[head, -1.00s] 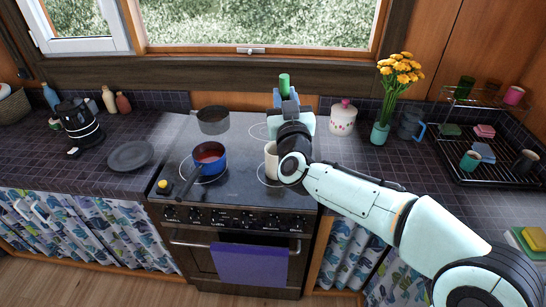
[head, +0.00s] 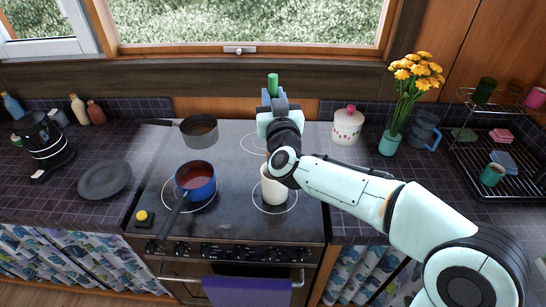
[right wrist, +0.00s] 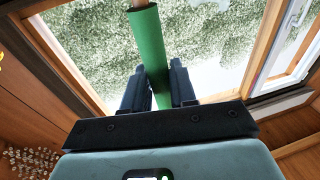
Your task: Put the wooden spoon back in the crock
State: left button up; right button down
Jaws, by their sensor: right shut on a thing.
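My right gripper (head: 271,97) is raised over the stove, fingers pointing up. It is shut on a green handle with a wooden shaft, which I take for the wooden spoon (head: 273,84). In the right wrist view the spoon (right wrist: 147,45) stands between the two fingers (right wrist: 158,90), its wooden part running out of the top edge. The spoon's far end is not visible. A cream crock (head: 270,187) stands on the stove's front right ring, below the gripper and partly hidden by my right arm. My left gripper is out of view.
A blue pot with red contents (head: 196,181) and a grey pan (head: 199,132) stand on the stove (head: 235,208). A lidded floral jar (head: 347,127), flower vase (head: 389,143), blue-grey jug (head: 423,131) and dish rack (head: 505,170) are at right. A dark plate (head: 104,180) lies left.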

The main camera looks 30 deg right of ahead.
notch_tip(320, 180, down, 10)
jog(key=shift+d+r+b, duration=0.1)
jog(key=shift+r+b, duration=0.05)
jog(key=shift+b, duration=0.55)
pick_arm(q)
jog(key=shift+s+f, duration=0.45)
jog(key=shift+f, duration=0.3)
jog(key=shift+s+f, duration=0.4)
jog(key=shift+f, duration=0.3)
pick_arm(e)
jog(key=shift+f, duration=2.25)
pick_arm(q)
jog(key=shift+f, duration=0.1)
pick_arm(e)
jog(key=shift+f+b, duration=0.2)
jog(key=shift+b, duration=0.2)
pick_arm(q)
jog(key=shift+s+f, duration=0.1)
pick_arm(e)
jog(key=c, duration=0.9)
grip_release()
jog(key=shift+r, duration=0.1)
